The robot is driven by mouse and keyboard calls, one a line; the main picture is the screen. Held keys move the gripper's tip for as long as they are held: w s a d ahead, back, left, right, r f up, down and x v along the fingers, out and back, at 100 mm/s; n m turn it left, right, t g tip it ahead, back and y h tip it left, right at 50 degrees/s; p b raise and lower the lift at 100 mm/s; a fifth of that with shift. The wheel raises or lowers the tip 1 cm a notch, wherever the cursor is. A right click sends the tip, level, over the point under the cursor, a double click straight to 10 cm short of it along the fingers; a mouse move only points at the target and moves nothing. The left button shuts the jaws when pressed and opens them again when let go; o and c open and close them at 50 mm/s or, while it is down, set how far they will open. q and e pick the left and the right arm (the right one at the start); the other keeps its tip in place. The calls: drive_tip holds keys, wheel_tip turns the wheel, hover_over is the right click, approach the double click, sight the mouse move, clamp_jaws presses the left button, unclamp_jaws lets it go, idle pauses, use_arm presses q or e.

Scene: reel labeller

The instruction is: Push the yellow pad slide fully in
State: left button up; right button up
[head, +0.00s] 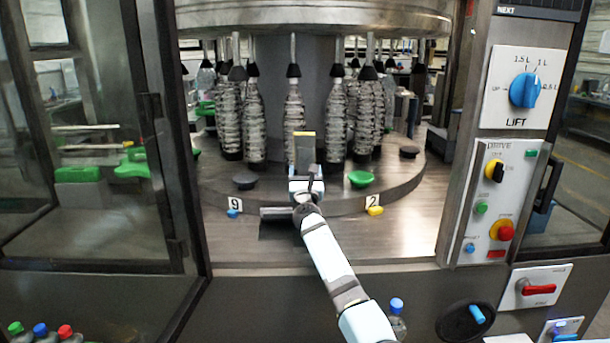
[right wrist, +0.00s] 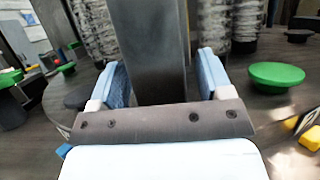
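A grey upright block with a yellow top edge (head: 304,134) stands at the front of the round bottle table. In the right wrist view its grey face (right wrist: 152,45) rises between my fingertips. My right gripper (head: 306,186) is low in front of this block. Its two blue fingers (right wrist: 163,82) are apart, one on each side of the block; I cannot tell whether they touch it. A small yellow knob (head: 375,210) sits by the tag "2", right of my gripper; it also shows at the right wrist view's edge (right wrist: 311,138). My left gripper is not in view.
A blue knob (head: 232,213) sits by the tag "9". A green disc (head: 361,178) and a dark disc (head: 245,181) flank my gripper. Several bottles (head: 254,120) stand behind. A control panel (head: 505,195) is at right, an open glass door (head: 95,140) at left.

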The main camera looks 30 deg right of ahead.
drive_tip(key=shift+s, duration=0.1)
drive_tip(key=b+v, duration=0.1)
drive_tip(key=v, duration=1.2)
drive_tip(key=shift+s+a, duration=0.25)
drive_tip(key=shift+a, duration=0.05)
drive_tip(key=shift+f, duration=0.1)
